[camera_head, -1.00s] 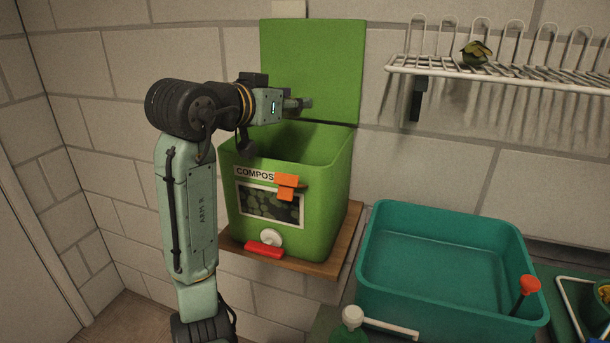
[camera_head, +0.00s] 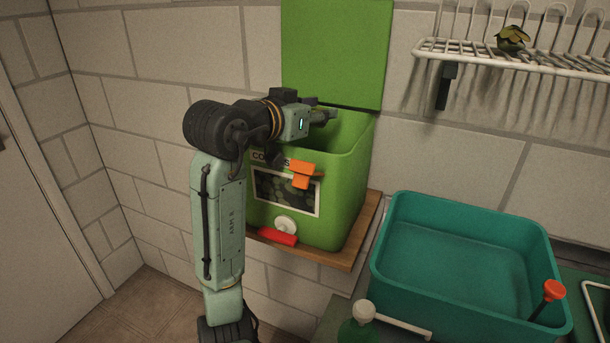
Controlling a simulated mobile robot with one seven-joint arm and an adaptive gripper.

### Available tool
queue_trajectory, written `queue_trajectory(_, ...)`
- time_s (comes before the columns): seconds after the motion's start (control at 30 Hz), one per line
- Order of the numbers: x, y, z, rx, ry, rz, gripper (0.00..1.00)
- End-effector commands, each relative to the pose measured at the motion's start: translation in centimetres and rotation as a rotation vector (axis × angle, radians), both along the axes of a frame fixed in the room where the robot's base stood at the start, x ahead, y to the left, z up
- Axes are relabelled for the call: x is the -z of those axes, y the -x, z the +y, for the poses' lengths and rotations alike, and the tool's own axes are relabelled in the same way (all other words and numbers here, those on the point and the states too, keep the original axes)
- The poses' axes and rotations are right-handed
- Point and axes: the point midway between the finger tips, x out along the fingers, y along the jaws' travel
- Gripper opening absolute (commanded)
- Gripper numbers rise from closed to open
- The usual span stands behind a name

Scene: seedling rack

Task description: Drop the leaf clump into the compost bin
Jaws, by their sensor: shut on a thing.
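A round leafy clump (camera_head: 511,38), olive green and brownish, sits on the white wire rack at the upper right, well away from my gripper. It looks like the leaf clump. The green compost bin (camera_head: 345,205) stands on a wooden shelf left of centre, its lid (camera_head: 335,50) upright behind its open top. My gripper (camera_head: 326,114) is at the bin's opening, in front of the lid's lower edge, pointing right. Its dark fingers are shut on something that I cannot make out. My arm hides the bin's left side and part of its label.
The wire rack (camera_head: 470,52) juts from the wall. A teal tub (camera_head: 465,250) stands right of the bin, with an orange-red knob (camera_head: 553,290) by its rim. A bottle with a pale cap (camera_head: 364,311) is in front. An orange piece (camera_head: 303,173) sticks out from the bin's front.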

Motion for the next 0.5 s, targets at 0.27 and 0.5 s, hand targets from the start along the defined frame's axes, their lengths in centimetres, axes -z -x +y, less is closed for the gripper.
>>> queue_trajectory(0.27, 0.02, 0.0, 0.0, 0.0, 0.0, 0.0, 0.34)
queue_trajectory(0.5, 0.02, 0.0, 0.0, 0.0, 0.0, 0.0, 0.5)
